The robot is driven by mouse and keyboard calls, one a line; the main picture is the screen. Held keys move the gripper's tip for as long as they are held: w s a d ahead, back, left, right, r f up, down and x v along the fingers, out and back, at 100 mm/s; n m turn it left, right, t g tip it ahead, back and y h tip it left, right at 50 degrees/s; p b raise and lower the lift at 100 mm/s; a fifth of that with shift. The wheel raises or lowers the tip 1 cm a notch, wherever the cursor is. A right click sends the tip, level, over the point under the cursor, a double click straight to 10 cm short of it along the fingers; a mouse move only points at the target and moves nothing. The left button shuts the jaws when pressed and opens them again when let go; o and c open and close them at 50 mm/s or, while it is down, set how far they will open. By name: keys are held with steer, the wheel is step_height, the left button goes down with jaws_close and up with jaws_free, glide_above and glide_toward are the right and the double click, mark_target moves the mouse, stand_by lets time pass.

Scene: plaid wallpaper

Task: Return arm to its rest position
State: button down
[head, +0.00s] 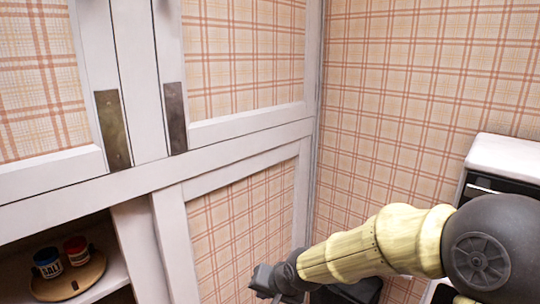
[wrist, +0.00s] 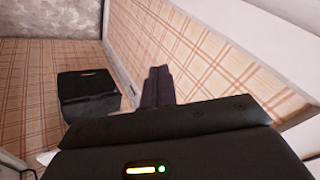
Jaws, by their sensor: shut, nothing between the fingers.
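My arm (head: 375,246) comes in from the lower right in the head view. Its pale ribbed link runs left from a dark round joint to dark parts at the bottom edge, in front of the plaid cabinet panel. My gripper (wrist: 158,72) shows in the wrist view, its two dark fingers side by side and closed together. Nothing is held between them. In the head view I cannot make out the fingers.
A white-framed plaid cabinet (head: 240,131) stands at left and centre. Its open lower shelf holds a blue jar (head: 47,263) and a red jar (head: 76,250) on a round wooden tray (head: 70,283). A white-topped unit (head: 508,155) stands right. A black box (wrist: 88,95) stands left of my fingers.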

steer(key=s+d+f+n+g+h, duration=0.1)
steer(key=s+d+f+h, duration=0.1)
steer(key=s+d, duration=0.5)
steer(key=s+d+f+n+g+h, duration=0.1)
steer(key=s+d+f+g+h, duration=0.1)
steer(key=s+d, duration=0.4)
steer(key=d+f, duration=0.1)
steer(key=d, duration=0.2)
steer(key=shift+s+d+h, duration=0.3)
steer(key=shift+s, duration=0.05)
